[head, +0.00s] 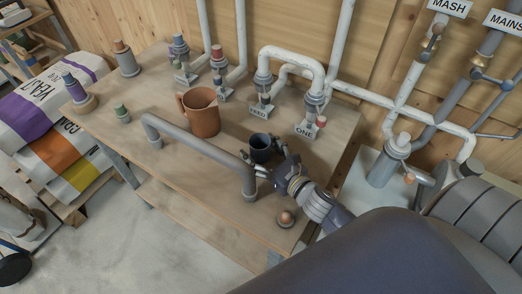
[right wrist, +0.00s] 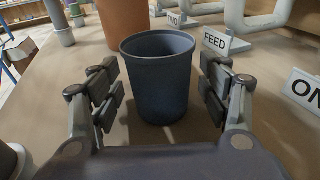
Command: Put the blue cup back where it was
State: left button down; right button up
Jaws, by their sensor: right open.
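The blue cup (head: 261,147) stands upright on the wooden workbench (head: 184,163), near the FEED sign (head: 259,112). It also shows large in the middle of the right wrist view (right wrist: 158,82), its dark open rim facing up. My right gripper (head: 275,166) is open at the near side of the cup. In the right wrist view its fingers (right wrist: 160,92) stand left and right of the cup, with a gap on both sides. My left gripper is not in view.
A larger brown mug (head: 201,112) stands left of the cup. A grey pipe rail (head: 197,142) runs across the bench close to my right gripper. Pipes with valves and the ONE sign (head: 305,131) stand behind. A round knob (head: 286,217) sits at the front edge.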

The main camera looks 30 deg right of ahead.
jog(key=shift+s+f+g, duration=0.15)
jog(key=shift+s+f, duration=0.05)
jog(key=shift+f, duration=0.25)
jog(key=shift+s+f+g, duration=0.15)
jog(key=shift+f, duration=0.3)
jog(key=shift+s, duration=0.45)
jog(key=v, duration=0.6)
jog(key=r+v, duration=0.1)
jog(key=v, duration=0.2)
jog(key=shift+w+d, duration=0.1)
jog(key=shift+d, duration=0.05)
jog(key=shift+s+r, duration=0.35)
jog(key=shift+s, duration=0.45)
jog(key=shift+d, duration=0.15)
jog(key=shift+r, duration=0.15)
